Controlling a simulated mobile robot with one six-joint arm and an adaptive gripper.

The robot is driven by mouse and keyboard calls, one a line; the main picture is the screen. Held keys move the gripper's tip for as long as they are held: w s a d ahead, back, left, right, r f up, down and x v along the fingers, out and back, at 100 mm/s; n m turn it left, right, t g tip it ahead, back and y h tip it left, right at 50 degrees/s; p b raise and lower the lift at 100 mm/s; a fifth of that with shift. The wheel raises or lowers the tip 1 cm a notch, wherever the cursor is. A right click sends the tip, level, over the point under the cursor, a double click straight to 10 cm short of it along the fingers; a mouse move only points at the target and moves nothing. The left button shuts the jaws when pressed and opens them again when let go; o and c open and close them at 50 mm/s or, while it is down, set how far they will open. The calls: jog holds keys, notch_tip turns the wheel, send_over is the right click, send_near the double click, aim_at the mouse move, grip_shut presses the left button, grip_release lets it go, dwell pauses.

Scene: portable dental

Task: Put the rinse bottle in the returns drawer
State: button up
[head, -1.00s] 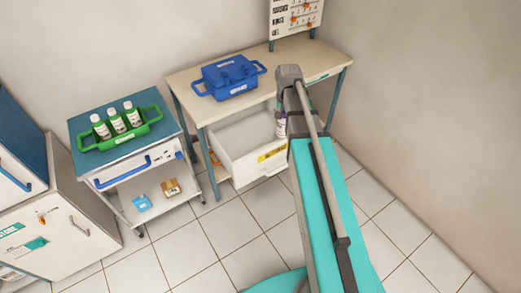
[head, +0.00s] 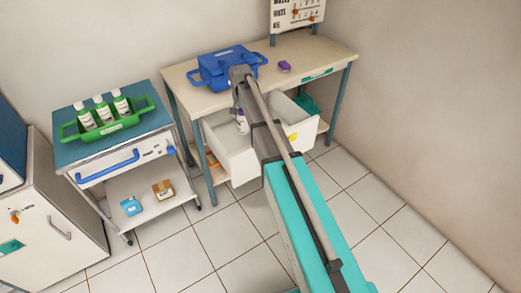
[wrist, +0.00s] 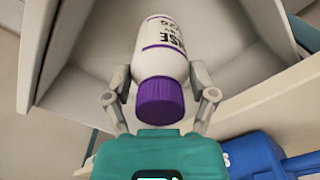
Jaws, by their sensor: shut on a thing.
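The rinse bottle (wrist: 163,45) is white with a purple cap and part of the word "RINSE" on its label. My gripper (wrist: 160,85) is shut on it, one finger on each side, in the wrist view. In the head view the bottle (head: 242,122) hangs below the end of my arm, in front of the open white drawer's interior. I cannot tell the bottle's exact height over the drawer floor.
The bench (head: 185,80) above the drawer carries a blue case (head: 222,72) and a small purple item (head: 284,67). The tiled floor in front is clear.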

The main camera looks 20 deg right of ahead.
aim_at(244, 134)
jog(key=shift+f+b, duration=1.7)
jog(key=shift+f, duration=0.55)
jog(key=shift+f, duration=0.1)
notch_tip(244, 134, down, 6)
jog(key=b, duration=0.6)
jog(key=shift+f+b, duration=1.9)
jog(key=shift+b, duration=0.1)
jog(key=shift+f, duration=0.1)
jog(key=o, duration=1.2)
jog(key=shift+r, duration=0.2)
notch_tip(244, 134, up, 12)
jog(key=p, duration=1.2)
